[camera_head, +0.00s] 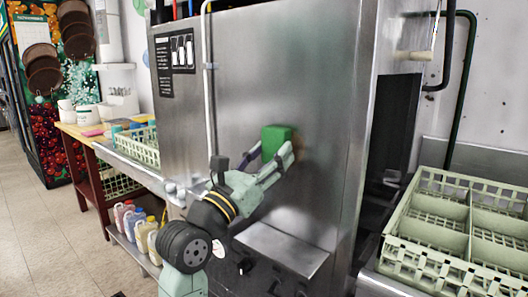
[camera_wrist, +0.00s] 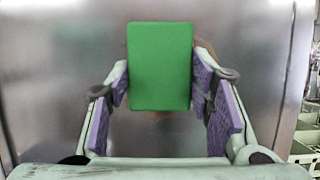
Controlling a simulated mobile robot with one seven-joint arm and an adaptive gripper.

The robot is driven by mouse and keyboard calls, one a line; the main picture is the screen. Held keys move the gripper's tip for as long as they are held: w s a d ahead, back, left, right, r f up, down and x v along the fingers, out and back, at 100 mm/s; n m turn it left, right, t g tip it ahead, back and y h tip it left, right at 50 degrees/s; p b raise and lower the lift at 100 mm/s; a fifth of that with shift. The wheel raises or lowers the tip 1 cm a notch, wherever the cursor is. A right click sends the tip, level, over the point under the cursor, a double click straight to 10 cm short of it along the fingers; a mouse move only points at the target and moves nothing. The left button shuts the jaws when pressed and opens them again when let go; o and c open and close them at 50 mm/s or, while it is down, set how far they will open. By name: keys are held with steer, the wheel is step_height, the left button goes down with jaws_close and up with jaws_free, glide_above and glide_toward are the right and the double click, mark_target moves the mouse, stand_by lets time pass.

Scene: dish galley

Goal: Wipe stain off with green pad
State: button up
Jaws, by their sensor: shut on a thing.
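The green pad (camera_head: 276,142) is a small block held in front of the steel dish machine's panel (camera_head: 255,80). My gripper (camera_head: 271,160) is shut on the pad, one finger on each side. In the wrist view the pad (camera_wrist: 160,66) stands upright between the purple-lined fingers of my gripper (camera_wrist: 160,88). A brownish stain (camera_head: 298,149) shows on the panel just right of the pad. A little brown also shows below the pad in the wrist view (camera_wrist: 160,116). The pad hides the rest of the stain. I cannot tell whether the pad touches the panel.
A pale green dish rack (camera_head: 408,252) stands at the right. A steel ledge (camera_head: 282,249) juts out below the panel. A pipe (camera_head: 208,90) runs up the panel's left side. Another rack (camera_head: 140,146) and several bottles (camera_head: 146,235) are at the left.

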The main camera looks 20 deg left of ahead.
mark_target(309, 150)
steer(key=shift+s+d+p, duration=0.35)
steer(key=shift+d, duration=0.75)
steer(key=shift+s+d+p, duration=0.4)
steer(key=shift+d, duration=0.65)
steer(key=shift+s+d+p, duration=0.35)
steer(key=shift+d, duration=0.75)
steer(key=s+a, duration=0.2)
steer(key=s, duration=0.3)
steer(key=shift+s, duration=0.3)
steer(key=shift+a, duration=0.15)
steer(key=s, duration=0.1)
steer(key=s+a, duration=0.1)
steer(key=shift+s, duration=0.4)
